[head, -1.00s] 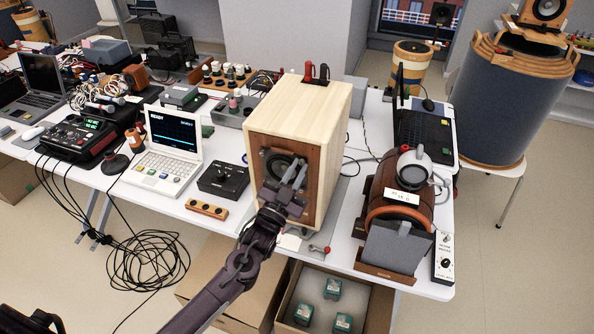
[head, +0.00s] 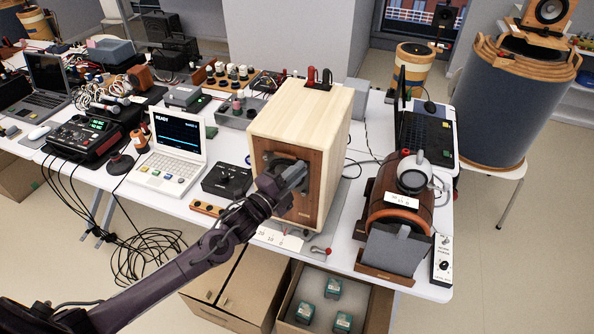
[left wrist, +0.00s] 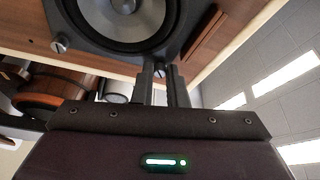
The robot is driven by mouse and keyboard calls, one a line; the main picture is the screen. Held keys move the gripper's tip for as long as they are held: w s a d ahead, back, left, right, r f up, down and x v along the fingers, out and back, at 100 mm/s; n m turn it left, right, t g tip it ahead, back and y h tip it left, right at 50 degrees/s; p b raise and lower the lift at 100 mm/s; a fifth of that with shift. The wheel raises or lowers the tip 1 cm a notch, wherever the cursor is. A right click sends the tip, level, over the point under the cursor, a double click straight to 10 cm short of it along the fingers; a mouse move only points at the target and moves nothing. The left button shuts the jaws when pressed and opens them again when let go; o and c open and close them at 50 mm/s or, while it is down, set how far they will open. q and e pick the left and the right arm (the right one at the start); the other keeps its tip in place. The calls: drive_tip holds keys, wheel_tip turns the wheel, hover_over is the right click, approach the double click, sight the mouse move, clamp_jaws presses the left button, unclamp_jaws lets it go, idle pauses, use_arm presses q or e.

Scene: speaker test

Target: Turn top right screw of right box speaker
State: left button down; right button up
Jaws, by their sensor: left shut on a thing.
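A box speaker (head: 297,107) of pale wood with a brown front stands on the white table, its front facing me. Its dark round driver (left wrist: 125,18) fills the top of the left wrist view. One silver screw (left wrist: 59,45) shows at the driver's frame, clear of my fingers. My left gripper (head: 300,172) is at the right part of the driver's frame in the head view and hides much of the driver. In the left wrist view, its fingers (left wrist: 160,72) are shut around another small screw at the frame's edge. My right gripper is not in view.
A brown barrel-shaped device (head: 400,195) stands close to the right of the speaker. A black knob box (head: 227,181) and a white laptop-like unit (head: 170,155) are to the left. An open carton (head: 362,308) with several small boxes lies below the table edge.

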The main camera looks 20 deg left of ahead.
use_arm(q)
drive_tip(key=shift+r+m+g+y+p, duration=0.3)
drive_tip(key=shift+m+g, duration=0.35)
drive_tip(key=shift+m, duration=1.05)
drive_tip(key=shift+r+m+g+y+p, duration=0.1)
drive_tip(key=shift+m+g+y+p, duration=0.45)
drive_tip(key=shift+m, duration=1.15)
drive_tip(key=shift+f, duration=0.1)
drive_tip(key=c, duration=1.7)
unclamp_jaws()
drive_tip(key=shift+b+v, duration=1.4)
drive_tip(key=shift+v, duration=2.5)
